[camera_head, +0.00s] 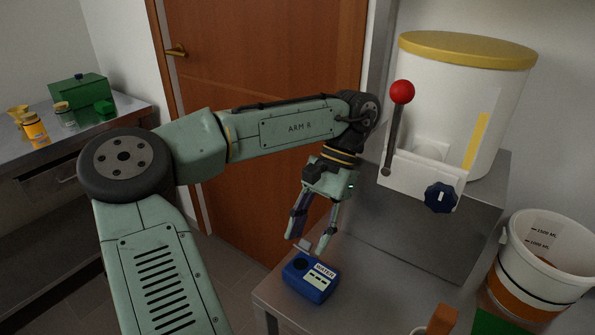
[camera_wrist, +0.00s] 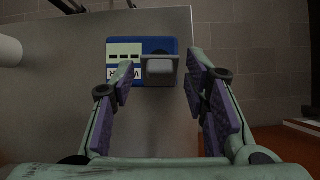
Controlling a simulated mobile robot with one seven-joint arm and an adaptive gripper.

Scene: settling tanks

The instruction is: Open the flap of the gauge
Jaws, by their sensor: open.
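The gauge (camera_head: 318,291) is a small blue box with a white lettered label and a dark round spot on top, near the front left edge of the grey bench. It also shows in the wrist view (camera_wrist: 153,45). Its grey flap (camera_wrist: 160,66) lies between my fingertips in the wrist view. In the head view, a small grey piece, seemingly this flap (camera_head: 303,245), stands up above the box's back. My gripper (camera_head: 308,242) is open just above the gauge, pointing down. It also shows in the wrist view (camera_wrist: 160,76), with one finger either side of the flap; contact cannot be told.
A white tank with a yellow lid (camera_head: 465,48) stands behind, with a red-knobbed lever (camera_head: 402,92) and dark blue knob (camera_head: 440,197). A white bucket (camera_head: 545,245) is at right. An orange-brown object (camera_head: 441,320) sits at the front. Bench beside the gauge is clear.

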